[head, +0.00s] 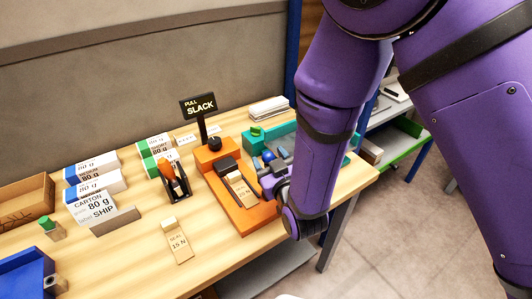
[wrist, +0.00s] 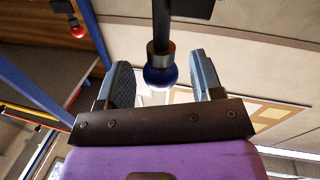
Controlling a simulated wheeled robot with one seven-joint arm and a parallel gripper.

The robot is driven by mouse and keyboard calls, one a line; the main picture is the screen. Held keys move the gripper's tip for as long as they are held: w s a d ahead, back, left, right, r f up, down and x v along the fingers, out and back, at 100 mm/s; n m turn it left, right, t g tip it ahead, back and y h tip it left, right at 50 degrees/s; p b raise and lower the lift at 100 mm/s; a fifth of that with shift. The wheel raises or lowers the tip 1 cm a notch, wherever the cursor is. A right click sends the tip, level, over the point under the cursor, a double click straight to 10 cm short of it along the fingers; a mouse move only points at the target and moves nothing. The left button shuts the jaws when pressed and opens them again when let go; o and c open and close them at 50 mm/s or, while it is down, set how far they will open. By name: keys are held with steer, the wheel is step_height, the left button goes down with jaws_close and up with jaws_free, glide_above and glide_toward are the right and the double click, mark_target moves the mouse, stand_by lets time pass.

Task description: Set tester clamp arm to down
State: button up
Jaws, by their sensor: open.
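The tester is an orange unit (head: 254,217) with a black clamp block and a tan strip marked 25 N (head: 241,188). A black sign reading PULL SLACK (head: 199,105) stands at its back. My gripper (head: 271,170) is at the tester's right side. A blue ball knob (head: 268,155) shows by my fingers. In the wrist view the blue knob (wrist: 160,72) on a black stem lies between my two open fingers; I cannot tell whether they touch it. My arm hides part of the bench there, so how the knob joins the tester is unclear.
A teal unit (head: 257,144) stands behind my gripper. An orange-and-black stapler-like tool (head: 174,180) and a loose 15 N strip (head: 177,241) lie left of the tester. Labelled ream packs (head: 95,178) stand farther left. A red ball (wrist: 79,31) shows in the wrist view.

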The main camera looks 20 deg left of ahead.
steer(key=shift+x, duration=1.35)
jaws_close()
steer(key=shift+s+a, duration=0.1)
steer(key=shift+a, duration=0.05)
